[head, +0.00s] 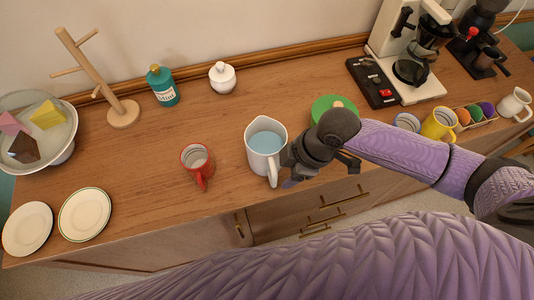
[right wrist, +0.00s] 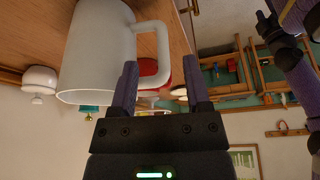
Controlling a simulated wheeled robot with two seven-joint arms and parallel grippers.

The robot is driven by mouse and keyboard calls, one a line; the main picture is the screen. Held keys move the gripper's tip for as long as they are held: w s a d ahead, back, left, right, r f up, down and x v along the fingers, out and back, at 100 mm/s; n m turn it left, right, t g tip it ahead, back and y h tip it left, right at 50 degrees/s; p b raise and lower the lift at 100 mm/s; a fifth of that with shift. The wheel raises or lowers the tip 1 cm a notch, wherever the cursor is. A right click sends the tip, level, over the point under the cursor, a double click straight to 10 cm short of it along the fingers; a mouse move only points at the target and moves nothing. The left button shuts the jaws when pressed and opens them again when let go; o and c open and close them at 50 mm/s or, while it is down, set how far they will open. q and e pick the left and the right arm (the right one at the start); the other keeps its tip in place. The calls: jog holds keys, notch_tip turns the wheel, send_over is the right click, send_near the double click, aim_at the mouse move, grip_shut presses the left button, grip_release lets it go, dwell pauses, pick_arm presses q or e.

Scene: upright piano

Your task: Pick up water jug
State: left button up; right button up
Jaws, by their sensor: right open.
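The water jug (head: 265,145) is white, upright on the wooden counter, with blue water inside and its handle (head: 272,175) toward the front edge. My right gripper (head: 289,172) is just right of the jug, close to the handle. In the right wrist view, my right gripper (right wrist: 160,75) is open, and the white jug (right wrist: 95,55) fills the left side. The handle (right wrist: 163,55) shows between and just beyond the fingertips; I cannot tell whether a finger touches it. My left gripper is not in view.
A red mug (head: 196,165) stands left of the jug. A green round item (head: 322,108) sits just behind my right gripper. A coffee maker (head: 395,60), a yellow mug (head: 438,124) and an egg tray (head: 475,115) are right. Two plates (head: 84,214) lie at front left.

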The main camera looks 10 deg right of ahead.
jog(key=x, duration=0.2)
jog(key=b+x, duration=0.1)
jog(key=x, duration=0.1)
jog(key=shift+a+f, duration=0.2)
jog(key=shift+a, duration=0.2)
grip_shut()
dwell(0.5)
dwell(0.4)
